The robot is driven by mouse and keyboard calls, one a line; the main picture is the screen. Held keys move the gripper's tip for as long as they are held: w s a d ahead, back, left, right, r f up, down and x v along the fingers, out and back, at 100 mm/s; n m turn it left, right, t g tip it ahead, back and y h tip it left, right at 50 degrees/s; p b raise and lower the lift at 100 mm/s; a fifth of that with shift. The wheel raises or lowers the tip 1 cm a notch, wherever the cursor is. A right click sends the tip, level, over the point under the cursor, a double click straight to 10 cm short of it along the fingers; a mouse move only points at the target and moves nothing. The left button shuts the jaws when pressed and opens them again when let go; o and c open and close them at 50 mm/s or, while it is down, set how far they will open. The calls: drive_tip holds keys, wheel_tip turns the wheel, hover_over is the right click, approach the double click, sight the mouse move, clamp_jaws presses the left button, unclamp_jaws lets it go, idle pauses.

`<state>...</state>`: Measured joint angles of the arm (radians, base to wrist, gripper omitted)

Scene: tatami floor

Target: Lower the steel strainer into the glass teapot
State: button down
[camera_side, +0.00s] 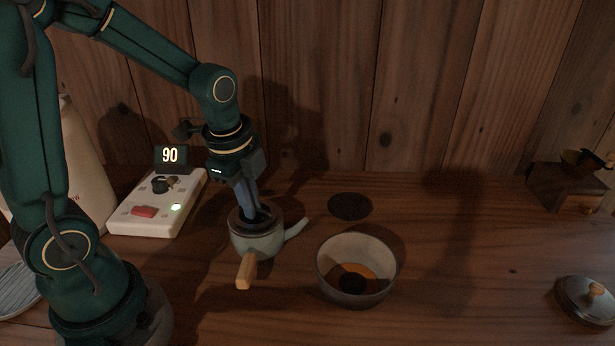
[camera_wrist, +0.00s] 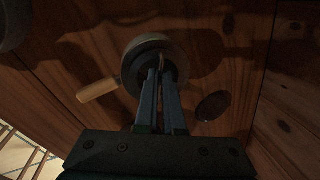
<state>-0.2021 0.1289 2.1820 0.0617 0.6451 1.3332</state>
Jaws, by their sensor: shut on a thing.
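The teapot (camera_side: 258,242) is a pale grey-green pot with a wooden side handle and a spout, standing upright on the wooden table. It also shows in the wrist view (camera_wrist: 130,68), its handle to the left. My gripper (camera_side: 255,214) points down at the pot's mouth, with its fingertips at or just inside the opening. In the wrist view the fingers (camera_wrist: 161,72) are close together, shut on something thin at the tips. I take this for the strainer, but its body is hidden by the fingers and the dark mouth.
A pale bowl (camera_side: 333,283) with an amber and dark inside stands right of the pot. A dark flat disc (camera_side: 350,206) lies behind it. A lid with a wooden knob (camera_side: 588,299) lies far right. A white control box (camera_side: 150,216) with a display reading 90 stands left.

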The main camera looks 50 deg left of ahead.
drive_tip(key=c, duration=0.9)
unclamp_jaws()
drive_tip(key=shift+c, duration=0.2)
drive_tip(key=shift+s+d+r, duration=0.1)
drive_tip(key=shift+s+r, duration=0.1)
drive_tip(key=shift+r, duration=1.1)
drive_tip(key=shift+s+d+r, duration=0.1)
drive_tip(key=shift+s+r, duration=0.1)
drive_tip(key=shift+r, duration=1.05)
drive_tip(key=s+d+r+n+t, duration=0.3)
drive_tip(key=s+d+n, duration=0.2)
drive_tip(key=n, duration=0.8)
drive_tip(key=s, duration=0.3)
drive_tip(key=shift+s+d+r+t+h, duration=0.2)
drive_tip(key=shift+s+d+t+h, duration=0.1)
drive_tip(key=shift+h, duration=0.1)
